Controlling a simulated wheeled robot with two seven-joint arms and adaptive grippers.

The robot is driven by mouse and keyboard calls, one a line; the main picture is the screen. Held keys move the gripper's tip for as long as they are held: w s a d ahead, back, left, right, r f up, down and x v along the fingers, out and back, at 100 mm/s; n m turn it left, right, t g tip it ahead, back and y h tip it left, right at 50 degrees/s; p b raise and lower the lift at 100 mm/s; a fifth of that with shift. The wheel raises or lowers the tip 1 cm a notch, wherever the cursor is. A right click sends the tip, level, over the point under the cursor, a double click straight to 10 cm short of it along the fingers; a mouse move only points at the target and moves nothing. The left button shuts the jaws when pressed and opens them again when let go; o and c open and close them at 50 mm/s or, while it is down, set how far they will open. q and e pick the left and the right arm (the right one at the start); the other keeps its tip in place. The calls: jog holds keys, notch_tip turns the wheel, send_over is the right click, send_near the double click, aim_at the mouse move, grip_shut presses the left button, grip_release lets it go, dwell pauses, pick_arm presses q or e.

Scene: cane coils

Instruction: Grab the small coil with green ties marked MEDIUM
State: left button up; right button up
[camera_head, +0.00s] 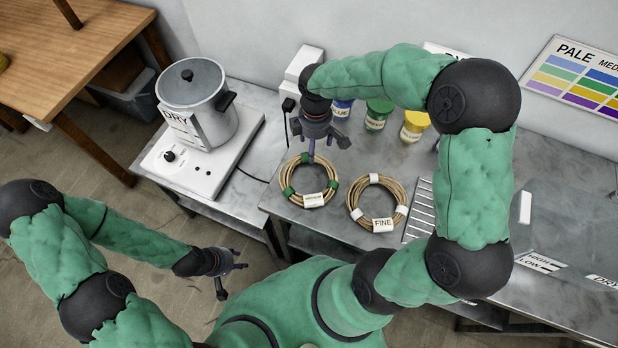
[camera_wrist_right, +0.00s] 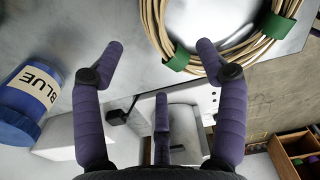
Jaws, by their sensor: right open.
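The small cane coil with green ties (camera_head: 291,199) lies flat on the left part of the grey metal table, its white tag (camera_head: 313,200) facing up; the tag's word is too small to read surely. The coil also shows at the top right of the right wrist view (camera_wrist_right: 225,58), with two green ties in sight. My right gripper (camera_head: 311,150) is open and empty above the table at the coil's far side; in the wrist view one finger overlaps the coil's edge. My left gripper (camera_head: 222,275) hangs low, away from the table; its finger opening is unclear.
A coil with white ties (camera_head: 352,203) tagged FINE lies just right. A lidded pot (camera_head: 197,103) stands on a white hotplate (camera_head: 201,165) at left. Blue, green (camera_head: 377,113) and yellow (camera_head: 414,125) jars stand behind; the blue jar (camera_wrist_right: 35,95) is nearby. A rack (camera_head: 419,208) lies beyond the FINE coil.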

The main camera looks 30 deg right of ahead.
notch_tip(320, 180, down, 5)
jog(key=shift+b, duration=0.9)
jog(key=c, duration=1.4)
jog(key=shift+r, duration=0.1)
